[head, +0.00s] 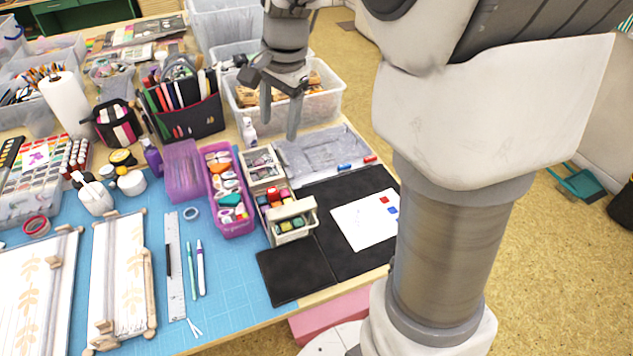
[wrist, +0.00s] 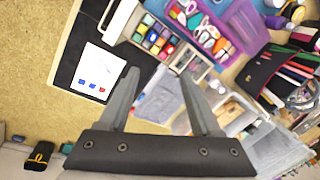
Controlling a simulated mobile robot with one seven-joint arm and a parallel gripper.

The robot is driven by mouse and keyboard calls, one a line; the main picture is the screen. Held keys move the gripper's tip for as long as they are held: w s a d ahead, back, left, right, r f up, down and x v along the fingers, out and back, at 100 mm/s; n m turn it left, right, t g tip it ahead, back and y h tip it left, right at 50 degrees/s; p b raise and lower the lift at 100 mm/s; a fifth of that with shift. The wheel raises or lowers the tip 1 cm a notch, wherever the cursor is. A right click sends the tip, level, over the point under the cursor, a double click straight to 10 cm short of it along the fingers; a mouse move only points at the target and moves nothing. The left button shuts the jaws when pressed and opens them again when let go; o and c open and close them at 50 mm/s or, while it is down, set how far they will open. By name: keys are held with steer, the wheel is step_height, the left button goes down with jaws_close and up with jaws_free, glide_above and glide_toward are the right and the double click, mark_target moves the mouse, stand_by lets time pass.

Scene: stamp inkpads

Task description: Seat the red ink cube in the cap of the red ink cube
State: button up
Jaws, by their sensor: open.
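A small red piece (head: 370,160) lies by the near edge of the grey tray at the right. A red square (head: 384,200) shows on the white sheet (head: 358,226). I cannot tell which of these is the red ink cube, its cap or only a print. The wooden organiser (head: 292,238) holds several coloured ink cubes, red ones (head: 275,196) among them. My gripper (head: 280,128) is open and empty, high above the table near the tray's far left. In the wrist view its fingers (wrist: 162,82) are spread with nothing between them.
A blue piece (head: 345,166) lies left of the red piece, and a blue square (head: 392,210) is on the sheet. The grey tray (head: 322,152), a purple box (head: 236,228) and a pen holder (head: 190,122) stand nearby. The black mat's front (head: 292,272) is clear.

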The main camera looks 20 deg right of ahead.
steer(key=s+r+n+t, duration=0.1)
steer(key=s+n, duration=0.5)
steer(key=s, duration=0.4)
steer(key=s+a+r+n+t+h, duration=0.1)
steer(key=s+n, duration=0.4)
steer(key=s, duration=0.5)
steer(key=shift+s+r+n+t, duration=0.35)
steer(key=shift+s+n+t, duration=0.05)
steer(key=shift+t, duration=0.4)
step_height(320, 180, up, 5)
steer(key=p, duration=0.4)
steer(key=shift+f+p, duration=0.15)
steer(key=shift+p, duration=0.2)
